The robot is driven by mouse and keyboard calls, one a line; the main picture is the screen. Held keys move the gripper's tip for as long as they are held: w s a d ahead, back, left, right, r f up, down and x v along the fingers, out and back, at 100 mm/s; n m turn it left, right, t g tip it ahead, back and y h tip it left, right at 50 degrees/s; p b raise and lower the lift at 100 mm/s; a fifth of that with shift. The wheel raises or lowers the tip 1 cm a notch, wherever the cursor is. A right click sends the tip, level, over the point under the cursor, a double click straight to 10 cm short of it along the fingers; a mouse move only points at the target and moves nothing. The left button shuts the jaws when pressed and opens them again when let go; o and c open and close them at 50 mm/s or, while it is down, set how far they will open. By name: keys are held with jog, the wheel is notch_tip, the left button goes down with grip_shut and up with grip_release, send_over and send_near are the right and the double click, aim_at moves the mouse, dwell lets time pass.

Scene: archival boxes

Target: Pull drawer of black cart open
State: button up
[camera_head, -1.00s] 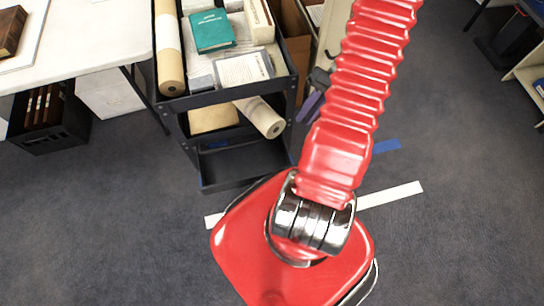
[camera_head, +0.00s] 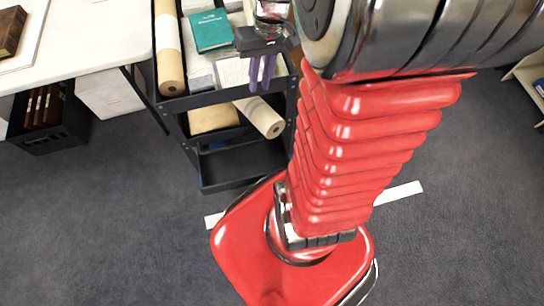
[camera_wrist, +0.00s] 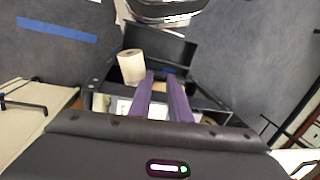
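The black cart (camera_head: 203,99) stands left of centre in the head view, with a loaded top tray and a middle level. At its bottom a black open-topped tray (camera_head: 243,172) shows, empty where visible; I cannot tell whether this is the drawer or a fixed shelf. The tray also shows in the wrist view (camera_wrist: 160,45). My gripper (camera_head: 260,85) has two purple fingers pointing down, over the right part of the cart's top tray in the head view. In the wrist view the fingers (camera_wrist: 161,76) are apart with nothing held between them. Contact with the cart cannot be told.
A teal book (camera_head: 211,30) lies on top. A white table (camera_head: 95,45) is at left, with a black crate (camera_head: 60,135) below. The floor in front is clear.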

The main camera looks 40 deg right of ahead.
jog(key=s+a+r+n+t+h, duration=0.1)
jog(key=s+a+r+t, duration=0.1)
jog(key=a+r, duration=0.4)
jog(key=s+a+r+n+t+h, duration=0.1)
jog(key=s+a+r+n+t, duration=0.1)
jog(key=a+r, duration=0.4)
jog(key=shift+s+a+r+t, duration=0.25)
jog(key=shift+s+a+t, duration=0.2)
jog(key=shift+a+t, duration=0.4)
jog(key=shift+a, duration=0.1)
